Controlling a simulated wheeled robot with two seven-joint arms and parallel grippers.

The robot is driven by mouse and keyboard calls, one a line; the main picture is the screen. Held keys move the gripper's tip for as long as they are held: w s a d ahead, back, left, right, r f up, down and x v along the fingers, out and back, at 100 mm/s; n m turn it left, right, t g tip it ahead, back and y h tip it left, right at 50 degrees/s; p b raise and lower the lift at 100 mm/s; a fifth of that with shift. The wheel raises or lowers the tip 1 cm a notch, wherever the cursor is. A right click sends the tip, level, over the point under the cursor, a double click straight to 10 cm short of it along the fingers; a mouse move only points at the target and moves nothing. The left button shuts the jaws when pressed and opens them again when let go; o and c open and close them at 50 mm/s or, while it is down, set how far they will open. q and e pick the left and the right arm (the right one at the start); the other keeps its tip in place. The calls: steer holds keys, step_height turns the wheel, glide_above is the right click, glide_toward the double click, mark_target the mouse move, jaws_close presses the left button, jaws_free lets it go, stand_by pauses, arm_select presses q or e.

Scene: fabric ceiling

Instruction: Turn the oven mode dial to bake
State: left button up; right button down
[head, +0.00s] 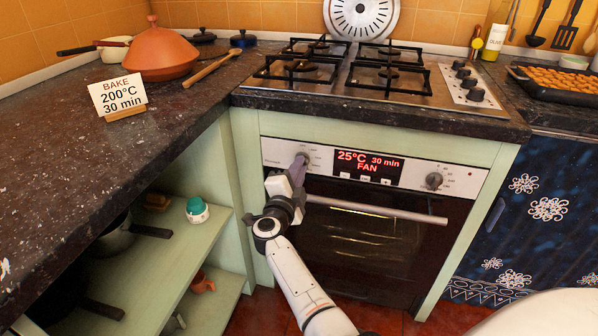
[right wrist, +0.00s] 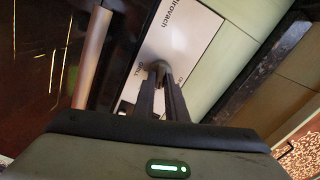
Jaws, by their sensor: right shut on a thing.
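The oven's control panel (head: 460,180) has a lit display (head: 368,168) reading "25°C 30 min FAN". A dial sits at the panel's left end, largely hidden in the head view by my right gripper (head: 301,162). In the right wrist view, my right gripper's two fingers (right wrist: 161,90) are closed around this dial (right wrist: 158,67). A second dial (head: 434,180) on the right of the panel is untouched. A card (head: 118,94) on the left counter reads "BAKE 200°C 30 min". My left gripper is not in view.
The oven door handle (head: 385,211) runs just below the panel, close to my right gripper; it also shows in the right wrist view (right wrist: 92,58). Open green shelves (head: 165,270) stand left of my right arm. The gas hob (head: 345,80) is above.

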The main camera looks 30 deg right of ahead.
steer(key=m+b, duration=0.1)
steer(key=m, duration=0.2)
steer(key=m+b, duration=0.1)
steer(key=m, duration=0.1)
steer(key=shift+f+m+b, duration=0.3)
steer(key=m+b, duration=0.1)
steer(key=m, duration=0.1)
steer(key=shift+m, duration=0.3)
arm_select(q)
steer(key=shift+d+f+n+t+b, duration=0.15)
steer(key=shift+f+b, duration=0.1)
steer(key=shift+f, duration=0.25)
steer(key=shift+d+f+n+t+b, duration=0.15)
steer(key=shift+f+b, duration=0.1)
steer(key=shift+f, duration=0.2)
arm_select(e)
steer(key=shift+m, duration=0.6)
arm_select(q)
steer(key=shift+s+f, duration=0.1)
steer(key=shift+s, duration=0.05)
arm_select(e)
steer(key=c, duration=1.8)
jaws_free()
steer(key=shift+r, duration=0.1)
steer(key=shift+r, duration=0.1)
